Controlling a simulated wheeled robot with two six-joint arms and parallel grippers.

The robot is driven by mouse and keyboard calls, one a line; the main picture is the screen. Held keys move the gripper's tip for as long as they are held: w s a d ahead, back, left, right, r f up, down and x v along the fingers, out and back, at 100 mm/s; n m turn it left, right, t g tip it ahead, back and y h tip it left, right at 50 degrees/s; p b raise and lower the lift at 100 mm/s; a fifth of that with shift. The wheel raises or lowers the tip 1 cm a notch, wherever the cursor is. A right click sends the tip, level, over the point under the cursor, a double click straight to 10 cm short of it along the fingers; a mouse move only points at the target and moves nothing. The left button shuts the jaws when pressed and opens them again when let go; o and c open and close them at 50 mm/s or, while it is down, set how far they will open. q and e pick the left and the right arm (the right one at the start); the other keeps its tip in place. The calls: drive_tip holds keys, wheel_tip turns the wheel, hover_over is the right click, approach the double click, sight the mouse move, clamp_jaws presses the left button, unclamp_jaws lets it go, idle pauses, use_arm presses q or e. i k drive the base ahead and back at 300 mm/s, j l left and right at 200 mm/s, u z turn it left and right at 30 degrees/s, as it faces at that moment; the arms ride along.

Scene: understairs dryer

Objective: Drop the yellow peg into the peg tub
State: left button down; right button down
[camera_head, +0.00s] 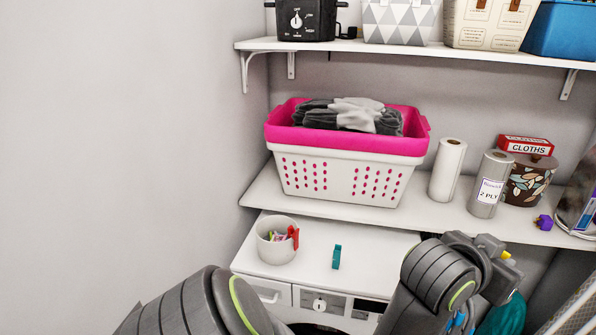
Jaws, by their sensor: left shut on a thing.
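The peg tub (264,246) is a pale round pot on the white machine top, left of centre. It holds several coloured pegs, and a red peg (294,237) shows at its right rim. My left gripper (499,251) is at the lower right, in front of the shelf and well to the right of the tub. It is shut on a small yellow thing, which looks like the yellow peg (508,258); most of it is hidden. My right gripper is not in view.
A pink-and-white basket (345,178), paper rolls (447,170) and a purple peg (544,222) are on the shelf above. A wall rises at left.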

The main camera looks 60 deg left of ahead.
sight(271, 241)
drive_tip(key=u, duration=2.1)
drive_tip(key=i+l+u, duration=0.1)
drive_tip(key=l, duration=0.25)
drive_tip(key=i+l, duration=0.2)
drive_tip(key=l, duration=0.15)
drive_tip(key=i+l+u, duration=0.15)
drive_tip(key=l, duration=0.2)
